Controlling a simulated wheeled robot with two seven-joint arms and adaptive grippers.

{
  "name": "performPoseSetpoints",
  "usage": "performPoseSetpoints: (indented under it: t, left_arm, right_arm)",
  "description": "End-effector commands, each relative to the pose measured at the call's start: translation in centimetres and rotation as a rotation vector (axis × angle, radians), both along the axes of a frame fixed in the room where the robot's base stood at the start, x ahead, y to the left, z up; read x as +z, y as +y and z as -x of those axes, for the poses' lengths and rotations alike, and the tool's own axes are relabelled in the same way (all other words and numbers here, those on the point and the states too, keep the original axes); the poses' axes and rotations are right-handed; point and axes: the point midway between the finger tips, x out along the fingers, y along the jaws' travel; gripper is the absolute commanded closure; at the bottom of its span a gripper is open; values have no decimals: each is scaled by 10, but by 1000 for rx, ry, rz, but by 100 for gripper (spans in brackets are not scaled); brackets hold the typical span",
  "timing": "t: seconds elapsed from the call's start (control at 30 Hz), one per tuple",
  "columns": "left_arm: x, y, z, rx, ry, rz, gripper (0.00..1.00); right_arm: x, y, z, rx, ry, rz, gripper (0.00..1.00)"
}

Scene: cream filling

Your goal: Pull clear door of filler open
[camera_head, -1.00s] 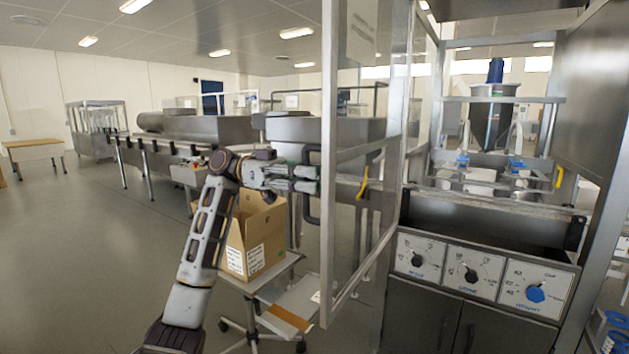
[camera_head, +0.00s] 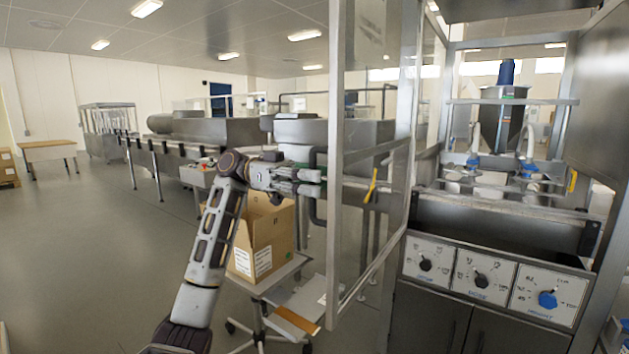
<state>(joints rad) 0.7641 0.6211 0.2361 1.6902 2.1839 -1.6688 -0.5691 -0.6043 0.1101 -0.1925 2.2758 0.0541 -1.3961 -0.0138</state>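The clear door (camera_head: 362,95) of the filler is a transparent panel in a metal frame. It stands swung out from the filler (camera_head: 497,225), toward the left of the head view. A dark door handle (camera_head: 316,207) shows at the door's left edge. My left gripper (camera_head: 318,181) is at this handle, its fingers pointing right and reaching to the door frame. The fingers lie close together around the handle's height; whether they are closed on it is hard to see. My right gripper is not in view.
An open cardboard box (camera_head: 268,240) stands on a small wheeled cart (camera_head: 262,287) below my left arm. A control panel with several knobs (camera_head: 480,280) is on the filler's front. Floor at the left (camera_head: 80,260) is clear.

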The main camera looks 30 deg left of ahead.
Motion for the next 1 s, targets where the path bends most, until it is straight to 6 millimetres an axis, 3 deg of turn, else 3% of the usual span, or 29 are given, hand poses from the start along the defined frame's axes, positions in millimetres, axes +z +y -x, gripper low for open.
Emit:
performPoseSetpoints:
  t: [0.37,1.0]
  left_arm:
    - [0,23,0,2,0,1,65]
    - [0,108,4,2,1,0,65]
  right_arm:
    - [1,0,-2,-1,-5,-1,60]
    - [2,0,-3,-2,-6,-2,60]
